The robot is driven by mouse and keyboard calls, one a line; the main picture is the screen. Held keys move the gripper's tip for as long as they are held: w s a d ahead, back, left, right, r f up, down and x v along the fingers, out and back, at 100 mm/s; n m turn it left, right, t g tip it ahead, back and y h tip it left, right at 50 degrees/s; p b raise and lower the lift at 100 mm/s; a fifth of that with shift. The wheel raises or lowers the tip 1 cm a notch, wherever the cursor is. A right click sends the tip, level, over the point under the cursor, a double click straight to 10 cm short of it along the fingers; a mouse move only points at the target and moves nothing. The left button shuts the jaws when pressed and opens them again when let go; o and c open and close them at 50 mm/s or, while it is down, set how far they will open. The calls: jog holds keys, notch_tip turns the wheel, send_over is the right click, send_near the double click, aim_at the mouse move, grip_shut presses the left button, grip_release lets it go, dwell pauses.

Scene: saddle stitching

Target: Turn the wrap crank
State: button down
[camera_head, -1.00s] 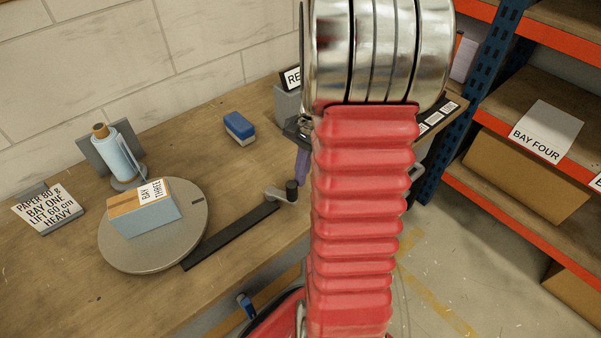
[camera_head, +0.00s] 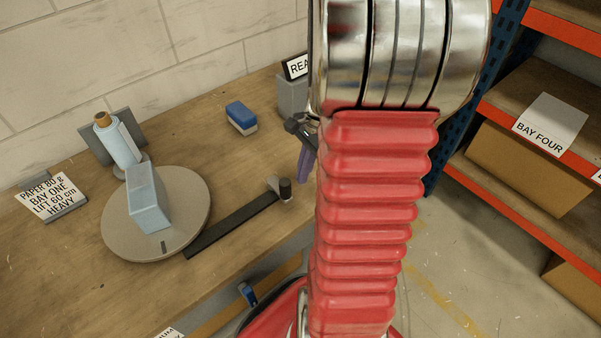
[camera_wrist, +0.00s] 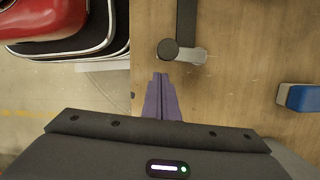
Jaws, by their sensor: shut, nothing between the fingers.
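The wrap crank has a dark upright knob (camera_head: 285,189) on a short grey arm (camera_head: 272,183), at the end of a black bar (camera_head: 232,225) running to the round grey turntable (camera_head: 185,192). A light-blue wrapped box (camera_head: 150,203) stands on the turntable. My gripper (camera_head: 303,172) is shut and empty beyond the knob, partly hidden by my red arm. In the wrist view, the purple fingertips (camera_wrist: 160,77) are together just below the knob (camera_wrist: 168,49), with a small gap in the picture. The grey crank arm (camera_wrist: 192,56) points right from the knob there.
A blue-and-white block (camera_head: 241,118) lies on the bench. A grey sign stand (camera_head: 293,95) is near my arm. Shelves with boxes (camera_head: 530,165) fill the right.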

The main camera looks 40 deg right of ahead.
jog(key=s+d+r, duration=0.2)
jog(key=d+r, duration=0.3)
jog(key=r, duration=0.4)
jog(key=shift+s+r, duration=0.15)
jog(key=shift+r, duration=0.15)
jog(key=a+r+n+t+h, duration=0.1)
jog(key=a+r+n, duration=0.3)
jog(key=a+n, duration=0.6)
jog(key=s+a+r+n+t+h, duration=0.1)
jog(key=a+r+n+t, duration=0.2)
jog(key=a+n, duration=0.7)
jog(key=shift+s+a+r+t+h, duration=0.3)
jog(key=shift+a+r+t+h, duration=0.15)
jog(key=shift+a, duration=3.65)
jog(key=shift+f, duration=0.1)
